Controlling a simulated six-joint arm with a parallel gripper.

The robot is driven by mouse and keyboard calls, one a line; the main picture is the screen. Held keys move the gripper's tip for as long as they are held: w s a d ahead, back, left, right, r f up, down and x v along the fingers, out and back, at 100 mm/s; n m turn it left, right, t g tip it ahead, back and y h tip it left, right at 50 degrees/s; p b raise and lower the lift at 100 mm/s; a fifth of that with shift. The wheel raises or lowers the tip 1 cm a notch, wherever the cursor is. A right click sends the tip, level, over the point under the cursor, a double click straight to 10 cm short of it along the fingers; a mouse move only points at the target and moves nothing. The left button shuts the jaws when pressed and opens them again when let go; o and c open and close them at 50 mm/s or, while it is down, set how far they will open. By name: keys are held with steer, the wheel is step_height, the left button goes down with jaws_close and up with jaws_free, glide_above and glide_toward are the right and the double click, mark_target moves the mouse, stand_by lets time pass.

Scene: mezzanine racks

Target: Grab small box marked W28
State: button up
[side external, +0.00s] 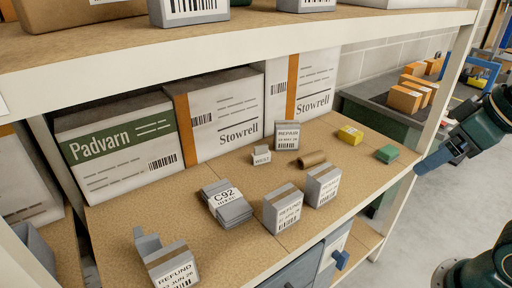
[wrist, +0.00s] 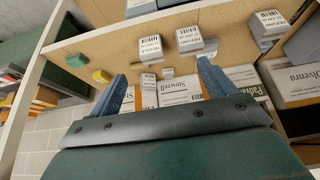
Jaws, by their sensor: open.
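I cannot clearly read W28 on any box. A small grey piece (side external: 262,157) on the middle shelf has a tiny label that may begin with W; it also shows in the wrist view (wrist: 168,73). Grey boxes near it read REPAIR (side external: 287,134) and REFUND (side external: 283,207), with another REFUND box (side external: 322,184) beside that one. A grey stack marked C92 (side external: 227,203) lies to the left. My gripper (side external: 428,163) is at the shelf's right end, apart from these boxes. In the wrist view its blue fingers (wrist: 163,84) are spread with nothing gripped.
Padvarn (side external: 115,145) and Stowrell (side external: 218,112) cartons line the back. A brown tube (side external: 312,159), yellow block (side external: 350,135) and green block (side external: 387,154) lie to the right. The upper shelf edge (side external: 240,46) overhangs; a white post (side external: 440,95) stands at the right.

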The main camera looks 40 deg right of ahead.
stand_by(0.3)
steer(key=t, duration=0.1)
glide_toward(353, 132)
steer(key=shift+d+x, duration=0.15)
steer(key=shift+x, duration=1.45)
steer(key=shift+d+x, duration=0.15)
steer(key=shift+x, duration=1.4)
steer(key=shift+w, duration=0.15)
steer(key=shift+x, duration=2.5)
